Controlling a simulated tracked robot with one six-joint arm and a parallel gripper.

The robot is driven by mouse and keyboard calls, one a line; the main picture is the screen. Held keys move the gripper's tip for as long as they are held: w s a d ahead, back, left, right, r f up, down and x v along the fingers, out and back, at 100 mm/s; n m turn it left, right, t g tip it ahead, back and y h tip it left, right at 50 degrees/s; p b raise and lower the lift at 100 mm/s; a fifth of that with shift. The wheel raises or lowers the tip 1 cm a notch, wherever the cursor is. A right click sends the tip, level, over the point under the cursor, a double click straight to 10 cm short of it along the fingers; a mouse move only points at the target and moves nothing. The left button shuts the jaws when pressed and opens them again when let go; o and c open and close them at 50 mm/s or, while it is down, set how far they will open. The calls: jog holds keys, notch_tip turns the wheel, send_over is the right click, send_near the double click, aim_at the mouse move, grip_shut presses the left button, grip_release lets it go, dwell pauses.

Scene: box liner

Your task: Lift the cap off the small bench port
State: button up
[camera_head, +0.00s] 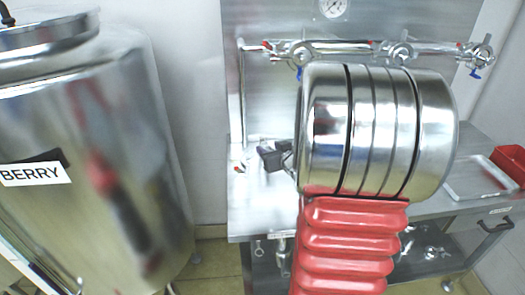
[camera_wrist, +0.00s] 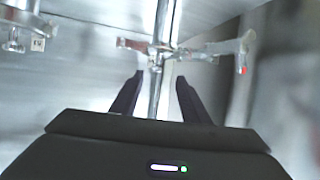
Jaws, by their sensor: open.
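My gripper (camera_wrist: 160,79) is open in the wrist view, its two dark fingers apart with a vertical steel pipe (camera_wrist: 161,60) showing between and beyond them. In the head view my gripper (camera_head: 268,158) shows as a dark shape above the left part of the steel bench, partly hidden by my arm. A small fitting with a red part (camera_head: 240,168) stands at the bench's left end, left of my gripper and apart from it. It may be the small bench port; its cap is too small to make out. The fingers appear to hold nothing.
A large steel tank (camera_head: 85,150) marked BERRY fills the left. A pipe manifold with valves (camera_head: 345,47) and a gauge (camera_head: 332,6) are at the back wall. A red bin (camera_head: 510,160) and a tray (camera_head: 478,178) are at right. Fittings with red parts (camera_wrist: 135,44) surround the pipe.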

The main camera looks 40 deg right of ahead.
aim_at(264, 144)
jog(key=shift+x, duration=1.2)
jog(key=shift+d+x, duration=0.15)
jog(key=shift+x, duration=1.15)
jog(key=shift+d+x, duration=0.1)
jog(key=shift+x, duration=1.2)
jog(key=shift+r, duration=0.1)
jog(key=shift+c, duration=0.4)
grip_shut()
